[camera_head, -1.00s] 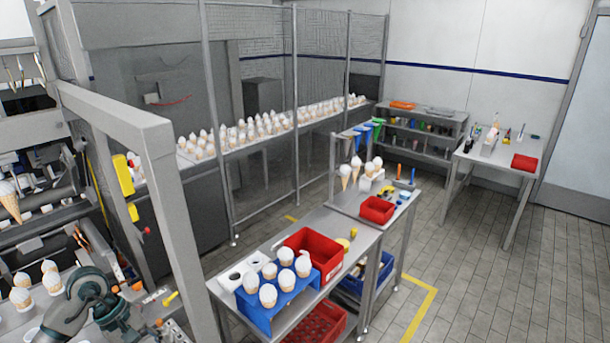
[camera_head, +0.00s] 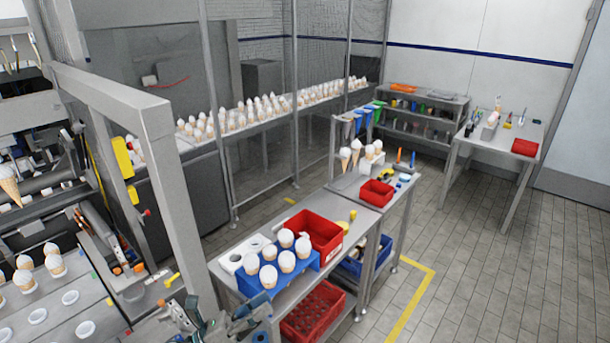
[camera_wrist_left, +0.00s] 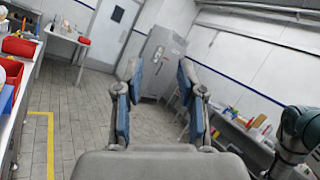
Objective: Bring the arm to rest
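My left gripper (camera_head: 222,325) shows at the bottom edge of the head view, in front of the steel table and partly cut off by the frame. In the left wrist view its two blue-padded fingers (camera_wrist_left: 160,70) stand apart with nothing between them. Floor, a grey cabinet and a wall show beyond them. My right gripper is in neither view; a dark teal arm part (camera_wrist_left: 300,135) shows at the right of the wrist view.
A blue holder (camera_head: 265,300) with several white-topped cones stands on the steel table (camera_head: 215,240), beside a red bin (camera_head: 325,238). A grey frame post (camera_head: 180,215) rises left of the gripper. A tray of cups (camera_head: 55,315) lies at lower left. The floor at right is clear.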

